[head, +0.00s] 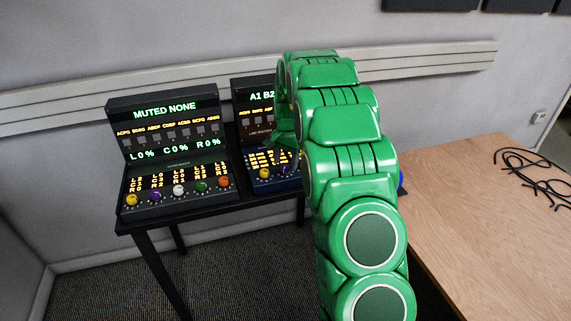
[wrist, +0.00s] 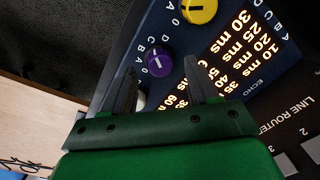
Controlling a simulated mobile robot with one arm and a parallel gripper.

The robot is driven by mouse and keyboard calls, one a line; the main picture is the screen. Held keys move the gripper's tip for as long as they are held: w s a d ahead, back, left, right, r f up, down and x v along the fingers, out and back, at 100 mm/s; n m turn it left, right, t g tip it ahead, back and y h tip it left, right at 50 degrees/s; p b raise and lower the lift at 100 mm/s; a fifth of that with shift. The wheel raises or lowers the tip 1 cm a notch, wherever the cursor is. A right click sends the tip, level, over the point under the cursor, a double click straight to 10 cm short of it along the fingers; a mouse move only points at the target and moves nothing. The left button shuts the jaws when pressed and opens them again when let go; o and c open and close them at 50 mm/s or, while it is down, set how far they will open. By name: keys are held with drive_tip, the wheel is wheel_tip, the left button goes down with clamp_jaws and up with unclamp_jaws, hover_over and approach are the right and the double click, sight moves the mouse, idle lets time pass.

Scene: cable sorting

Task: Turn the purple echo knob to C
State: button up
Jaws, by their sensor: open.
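The purple knob (wrist: 159,63) sits on the dark blue panel (wrist: 222,52) of the line router unit, with a short white pointer mark on its face. Letters A to D and an O or 0 run beside it; I cannot tell surely which letter the pointer meets. In the head view the purple knob (head: 286,169) is at the panel's front, partly beside my arm. My gripper (wrist: 160,66) is open, its two dark fingers on either side of the knob in the wrist view. I cannot tell how near the fingertips are to it.
A yellow knob (wrist: 198,10) stands beside the purple one. A pale knob (wrist: 141,101) is partly hidden behind my finger. Left of this unit stands another console (head: 165,110) with several coloured knobs. A wooden table (head: 480,205) with black cables (head: 535,170) is at the right.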

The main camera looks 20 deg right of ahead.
sight(286, 168)
wheel_tip(286, 168, up, 6)
drive_tip(key=shift+s+d, duration=0.1)
idle(0.5)
drive_tip(key=shift+s+r, duration=0.3)
drive_tip(key=s+a+r+n+g, duration=0.15)
drive_tip(key=s+a+r, duration=0.3)
drive_tip(key=s, duration=0.75)
drive_tip(key=s+a+r+n+t, duration=0.1)
drive_tip(key=s+a+r+n, duration=0.3)
drive_tip(key=s, duration=0.8)
drive_tip(key=s+a+n+g, duration=0.1)
drive_tip(key=s+n, duration=0.3)
drive_tip(key=s, duration=2.3)
drive_tip(key=shift+s+a+f+g, duration=0.25)
drive_tip(key=shift+s+a+g, duration=0.1)
drive_tip(key=shift+a, duration=0.2)
